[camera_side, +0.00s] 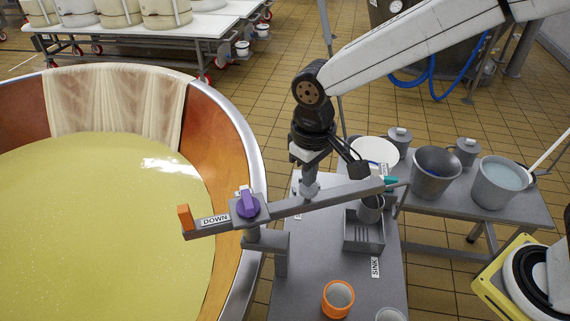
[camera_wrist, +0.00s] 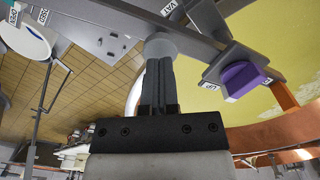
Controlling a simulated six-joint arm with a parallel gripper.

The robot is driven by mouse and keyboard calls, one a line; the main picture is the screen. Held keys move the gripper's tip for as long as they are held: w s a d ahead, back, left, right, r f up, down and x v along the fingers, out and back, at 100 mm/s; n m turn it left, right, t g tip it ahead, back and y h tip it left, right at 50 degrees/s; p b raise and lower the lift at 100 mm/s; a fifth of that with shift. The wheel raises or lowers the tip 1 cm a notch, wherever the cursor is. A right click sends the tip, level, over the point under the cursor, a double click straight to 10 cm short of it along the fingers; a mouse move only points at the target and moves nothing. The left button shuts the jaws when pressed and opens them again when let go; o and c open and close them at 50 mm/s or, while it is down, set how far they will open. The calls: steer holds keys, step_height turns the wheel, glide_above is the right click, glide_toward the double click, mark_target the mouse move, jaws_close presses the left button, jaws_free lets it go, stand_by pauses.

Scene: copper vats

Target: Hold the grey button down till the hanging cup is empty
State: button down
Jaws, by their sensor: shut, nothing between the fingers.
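A grey beam (camera_side: 285,206) reaches from over the vat to the right, with a purple knob (camera_side: 246,204) on it and an orange block (camera_side: 185,217) by a DOWN label at its left end. The round grey button (camera_wrist: 161,46) is on the beam, right at my fingertips in the wrist view. My gripper (camera_side: 310,178) is shut and points down onto it; I cannot tell how far the button is pressed. The grey hanging cup (camera_side: 370,210) is under the beam's right end, above the slotted sink box (camera_side: 363,236). Its contents cannot be made out.
The copper vat (camera_side: 222,125) of yellow liquid fills the left, with a cloth (camera_side: 115,105) over its far rim. An orange-rimmed cup (camera_side: 338,298) stands on the grey table near the front. Buckets (camera_side: 436,172) and lidded pots stand on a side table at right.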

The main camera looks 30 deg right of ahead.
steer(key=shift+r, duration=2.3)
steer(key=shift+m+t, duration=0.7)
steer(key=shift+m, duration=0.2)
steer(key=s+d+f, duration=0.1)
steer(key=d, duration=0.3)
steer(key=d+f, duration=0.2)
steer(key=d, duration=0.2)
steer(key=s+d+f, duration=0.1)
steer(key=d, duration=0.3)
steer(key=shift+s+d+f, duration=0.15)
steer(key=shift+s+f, duration=0.15)
steer(key=s+d+f+m+t, duration=0.1)
steer(key=s+d+f, duration=0.2)
steer(key=s+d, duration=0.3)
steer(key=shift+d+f, duration=0.25)
steer(key=shift+d, duration=0.65)
